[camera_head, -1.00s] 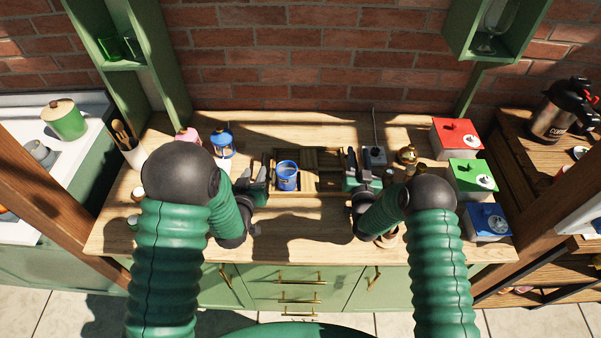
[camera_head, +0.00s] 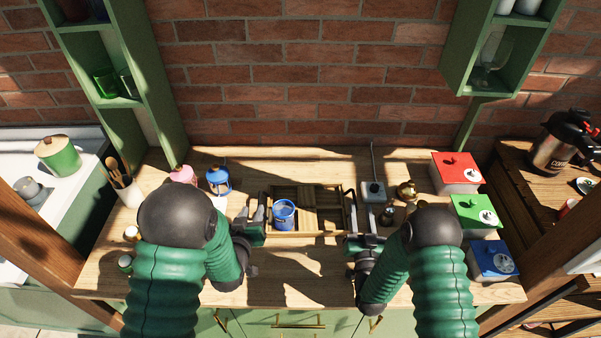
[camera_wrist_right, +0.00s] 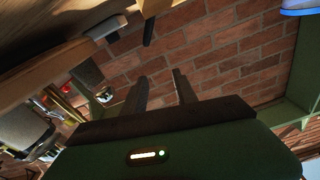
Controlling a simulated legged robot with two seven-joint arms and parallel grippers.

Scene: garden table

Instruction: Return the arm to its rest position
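My right gripper (camera_head: 362,218) is at the right front corner of the wooden tray, just beside it. In the right wrist view its two fingers (camera_wrist_right: 162,88) stand apart with nothing between them, against the brick wall. My left gripper (camera_head: 252,210) is just left of the tray, its two grey fingers apart and pointing to the back. No object shows between them. Both of my arms reach over the front of the table.
A blue mug (camera_head: 284,214) stands in the left of the wooden tray (camera_head: 312,231). Red (camera_head: 456,173), green (camera_head: 475,212) and blue (camera_head: 492,260) boxes line the right side of the table. A blue lantern (camera_head: 218,180) stands at back left. The table front is partly clear.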

